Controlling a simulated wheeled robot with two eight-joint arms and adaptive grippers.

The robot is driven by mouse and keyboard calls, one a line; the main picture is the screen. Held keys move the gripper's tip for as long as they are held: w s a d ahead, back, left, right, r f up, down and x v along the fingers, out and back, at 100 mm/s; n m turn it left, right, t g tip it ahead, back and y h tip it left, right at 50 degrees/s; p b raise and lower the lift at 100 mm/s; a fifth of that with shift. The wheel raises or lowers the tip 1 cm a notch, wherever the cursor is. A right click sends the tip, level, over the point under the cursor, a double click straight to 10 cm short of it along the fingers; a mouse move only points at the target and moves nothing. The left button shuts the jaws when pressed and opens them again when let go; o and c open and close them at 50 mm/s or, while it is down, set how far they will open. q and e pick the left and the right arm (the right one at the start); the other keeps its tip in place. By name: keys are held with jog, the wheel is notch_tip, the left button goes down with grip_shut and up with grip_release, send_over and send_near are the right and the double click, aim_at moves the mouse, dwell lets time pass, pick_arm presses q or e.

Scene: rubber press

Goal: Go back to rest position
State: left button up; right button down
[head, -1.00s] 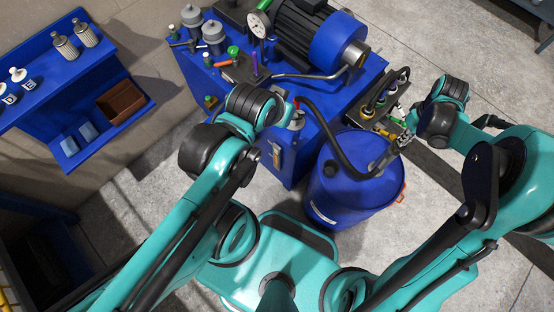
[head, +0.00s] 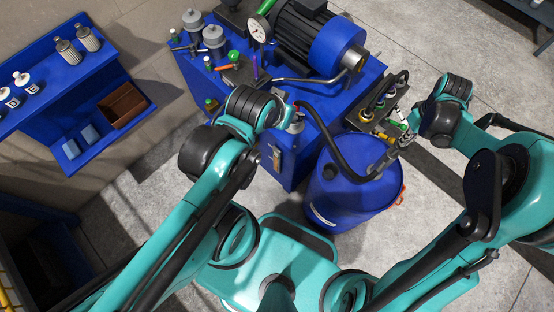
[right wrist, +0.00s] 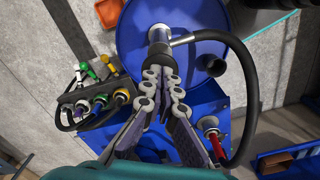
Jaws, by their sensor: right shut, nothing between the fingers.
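My right gripper (head: 398,147) is at the right in the head view, beside the pump pipe over the blue drum (head: 345,205). In the right wrist view its fingers (right wrist: 162,78) are shut with nothing between them, close to the grey pump head (right wrist: 158,35) on the drum. I cannot tell whether they touch it. My left arm reaches over the front edge of the blue bench (head: 290,165). Its wrist shows, but its fingers are hidden, so I cannot tell their state.
A rack of coloured connectors (head: 372,115) stands between the bench and my right arm. A black hose (head: 330,140) loops from the drum to the bench. A motor (head: 305,35) sits at the bench's back. A blue shelf (head: 65,75) is at the left.

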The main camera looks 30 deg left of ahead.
jog(key=shift+r+p, duration=0.4)
jog(key=shift+r, duration=0.55)
jog(key=shift+f, duration=0.2)
jog(key=shift+f+b, duration=3)
jog(key=shift+f, duration=0.4)
jog(key=shift+r+p, duration=2.45)
jog(key=shift+r, duration=1.1)
notch_tip(320, 180, up, 7)
jog(key=p, duration=0.4)
jog(key=shift+p, duration=0.4)
